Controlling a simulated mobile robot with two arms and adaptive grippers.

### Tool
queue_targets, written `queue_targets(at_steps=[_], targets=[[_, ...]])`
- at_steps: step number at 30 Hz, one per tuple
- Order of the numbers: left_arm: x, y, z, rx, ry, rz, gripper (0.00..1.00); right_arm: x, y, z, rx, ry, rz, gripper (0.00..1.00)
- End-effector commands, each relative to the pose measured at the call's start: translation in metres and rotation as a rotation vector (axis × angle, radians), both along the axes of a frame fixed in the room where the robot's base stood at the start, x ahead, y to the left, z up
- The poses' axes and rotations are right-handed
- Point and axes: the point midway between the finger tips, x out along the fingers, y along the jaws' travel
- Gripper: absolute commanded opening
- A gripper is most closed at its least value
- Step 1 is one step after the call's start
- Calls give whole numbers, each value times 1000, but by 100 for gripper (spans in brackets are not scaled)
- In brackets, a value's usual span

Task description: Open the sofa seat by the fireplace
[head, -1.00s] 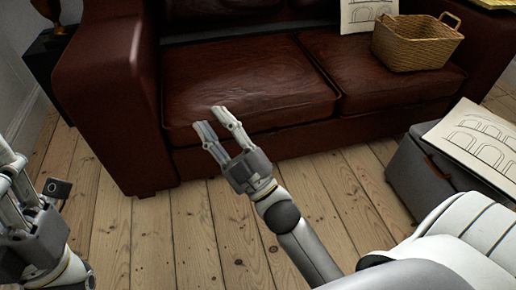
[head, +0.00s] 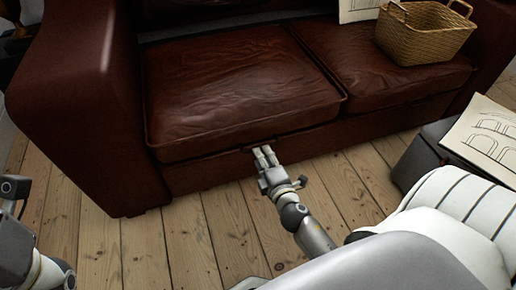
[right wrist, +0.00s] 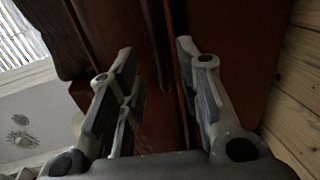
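The dark red-brown leather sofa (head: 75,110) fills the upper part of the head view. Its left seat (head: 235,90) lies flat and closed on the front base. My right gripper (head: 264,152) is at the lower front edge of this seat, near its middle. In the right wrist view its two fingers (right wrist: 158,58) stand apart, with the sofa's front edge and a dark seam between and beyond them. I cannot tell whether they touch it. My left gripper (head: 15,195) is cut off at the left edge, its fingers mostly hidden.
A wicker basket (head: 425,38) stands on the right seat, with a paper drawing (head: 358,8) behind it. A grey box (head: 420,160) with another drawing (head: 488,135) on it stands at right. The floorboards (head: 150,245) before the sofa are clear.

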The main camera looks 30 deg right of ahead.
Motion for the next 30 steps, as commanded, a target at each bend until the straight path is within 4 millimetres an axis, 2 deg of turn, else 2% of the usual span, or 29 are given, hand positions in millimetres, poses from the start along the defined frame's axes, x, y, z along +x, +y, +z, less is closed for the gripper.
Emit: queue_targets(at_steps=[3, 9, 21, 29, 30], targets=[[-1, 0, 0, 1, -13, 1, 40, 21, -5, -5, -1, -3, 2, 33], [-1, -1, 3, 3, -28, 1, 40, 42, -9, -10, 1, -2, 2, 33], [-1, -2, 5, 6, -31, 2, 40, 49, -11, -11, 2, -1, 1, 33], [-2, -1, 5, 4, -35, 2, 40, 48, -11, -10, 2, -1, 1, 1], [-2, -1, 5, 4, -35, 2, 40, 48, -11, -10, 2, -1, 1, 0]])
